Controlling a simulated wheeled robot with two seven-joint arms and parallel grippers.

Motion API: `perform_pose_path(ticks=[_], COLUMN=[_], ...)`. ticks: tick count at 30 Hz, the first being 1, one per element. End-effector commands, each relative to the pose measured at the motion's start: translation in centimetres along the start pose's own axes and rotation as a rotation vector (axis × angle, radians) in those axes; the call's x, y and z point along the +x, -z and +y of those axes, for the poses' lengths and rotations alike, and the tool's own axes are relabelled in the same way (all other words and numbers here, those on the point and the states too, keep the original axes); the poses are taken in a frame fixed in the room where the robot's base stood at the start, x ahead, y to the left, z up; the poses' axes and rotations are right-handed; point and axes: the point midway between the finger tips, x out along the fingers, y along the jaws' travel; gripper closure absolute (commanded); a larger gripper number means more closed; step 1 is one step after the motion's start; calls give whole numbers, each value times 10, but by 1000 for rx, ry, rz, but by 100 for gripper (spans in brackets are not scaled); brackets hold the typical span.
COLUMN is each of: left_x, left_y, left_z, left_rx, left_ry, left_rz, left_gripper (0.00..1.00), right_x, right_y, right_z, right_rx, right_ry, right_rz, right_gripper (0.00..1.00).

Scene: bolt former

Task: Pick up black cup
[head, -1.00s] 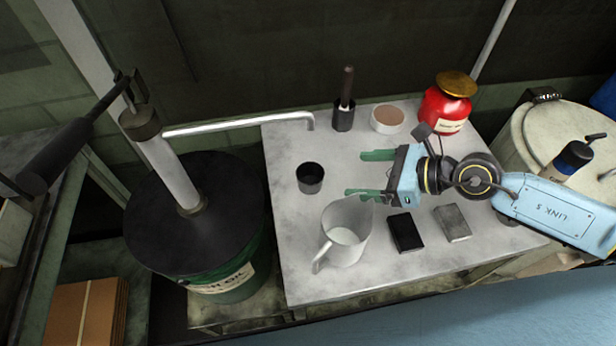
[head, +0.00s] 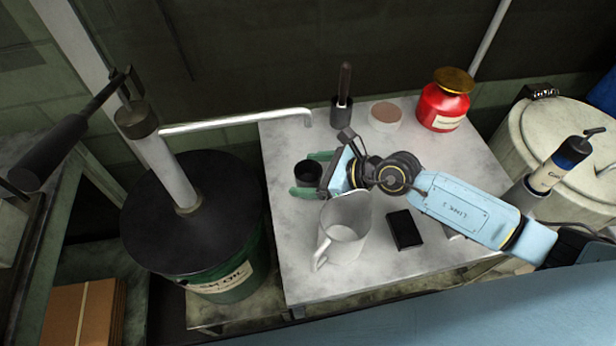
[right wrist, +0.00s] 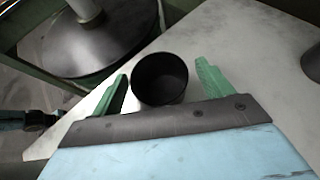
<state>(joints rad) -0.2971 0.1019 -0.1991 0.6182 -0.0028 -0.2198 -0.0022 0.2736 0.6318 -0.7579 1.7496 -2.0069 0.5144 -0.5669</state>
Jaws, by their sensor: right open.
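The small black cup (head: 307,174) stands upright on the left part of the grey table. It also shows in the right wrist view (right wrist: 160,79). My right gripper (head: 305,174) is open, with its green fingers on either side of the cup. In the right wrist view the right gripper (right wrist: 161,85) has one finger left of the cup and one right of it, with gaps visible on both sides. The cup's lower near side is partly hidden by the gripper body. My left gripper is not in view.
A white jug (head: 343,230) stands close in front of the right gripper. A black block (head: 404,230) lies right of it. A dark holder (head: 341,112), a round tin (head: 385,116) and a red jar (head: 443,106) stand behind. An oil drum (head: 190,215) with a pump stands left.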

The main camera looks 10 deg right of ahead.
Motion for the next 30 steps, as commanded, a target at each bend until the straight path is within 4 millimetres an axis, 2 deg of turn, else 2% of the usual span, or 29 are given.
perform_pose_path(ticks=[3, 9, 20, 26, 30], left_x=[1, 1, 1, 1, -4], left_y=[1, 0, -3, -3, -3], left_z=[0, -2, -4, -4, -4], left_rx=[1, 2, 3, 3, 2], left_ry=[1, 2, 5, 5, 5], left_rz=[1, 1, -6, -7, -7], left_gripper=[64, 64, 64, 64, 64], right_x=[7, 7, 6, 6, 1], right_y=[0, 0, 0, 0, -10], right_z=[0, 0, 0, 0, 0], right_rx=[-1, -1, 0, 0, -1], right_ry=[0, 0, 0, 0, 0], right_rz=[0, 0, 0, 0, -3], right_gripper=[21, 21, 68, 70, 70])
